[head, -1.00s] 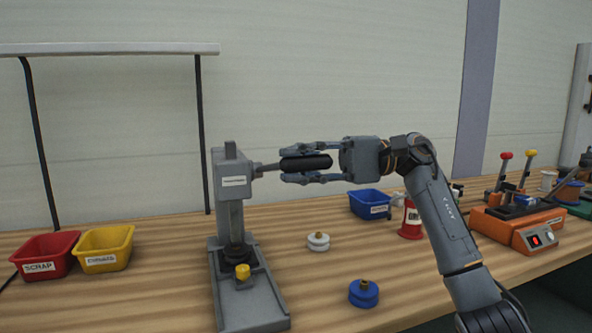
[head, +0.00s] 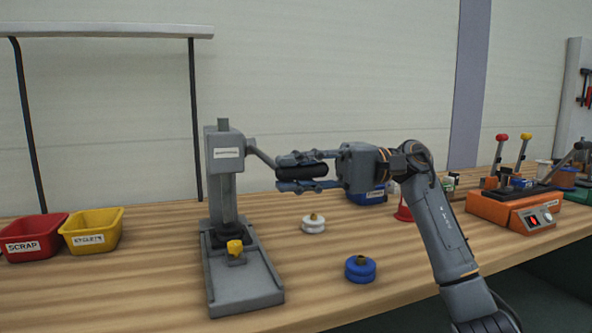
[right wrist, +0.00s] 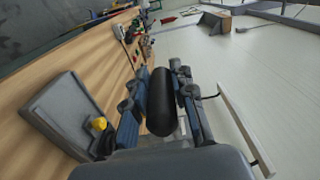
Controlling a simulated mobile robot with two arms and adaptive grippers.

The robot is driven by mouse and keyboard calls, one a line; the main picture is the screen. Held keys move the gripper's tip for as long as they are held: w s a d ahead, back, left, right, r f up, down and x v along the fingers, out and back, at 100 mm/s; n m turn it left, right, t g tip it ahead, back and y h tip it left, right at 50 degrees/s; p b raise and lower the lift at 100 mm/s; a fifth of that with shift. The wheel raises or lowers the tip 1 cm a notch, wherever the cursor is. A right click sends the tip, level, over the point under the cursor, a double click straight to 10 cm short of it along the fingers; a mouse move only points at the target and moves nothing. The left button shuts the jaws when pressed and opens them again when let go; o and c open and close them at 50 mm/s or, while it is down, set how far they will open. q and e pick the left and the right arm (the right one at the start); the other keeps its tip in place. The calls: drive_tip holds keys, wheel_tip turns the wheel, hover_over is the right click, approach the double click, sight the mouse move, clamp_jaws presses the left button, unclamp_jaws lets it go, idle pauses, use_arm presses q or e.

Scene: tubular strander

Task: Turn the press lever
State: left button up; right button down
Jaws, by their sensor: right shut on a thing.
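The grey press (head: 226,200) stands on the wooden bench left of centre in the head view. Its lever (head: 262,157) slopes down to the right from the press head and ends in a black handle grip (head: 302,158). My right gripper (head: 282,172) is shut around this handle, its fingers above and below it. The black handle (right wrist: 172,100) also lies between the fingers in the right wrist view. A yellow knob (head: 234,247) sits low on the press, above its flat base. My left gripper is not in view.
A red scrap bin (head: 32,238) and a yellow bin (head: 92,232) stand to the left. A white spool (head: 313,224) and a blue spool (head: 360,269) sit right of the press. An orange device (head: 512,208) is at the right.

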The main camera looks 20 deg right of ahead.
drive_tip(key=shift+f, duration=0.8)
drive_tip(key=c, duration=1.1)
unclamp_jaws()
drive_tip(key=shift+w, duration=0.15)
drive_tip(key=shift+r, duration=0.1)
drive_tip(key=shift+r, duration=0.1)
drive_tip(key=shift+d, duration=0.2)
drive_tip(key=d, duration=1.1)
drive_tip(key=shift+w+d, duration=0.2)
drive_tip(key=shift+d, duration=0.1)
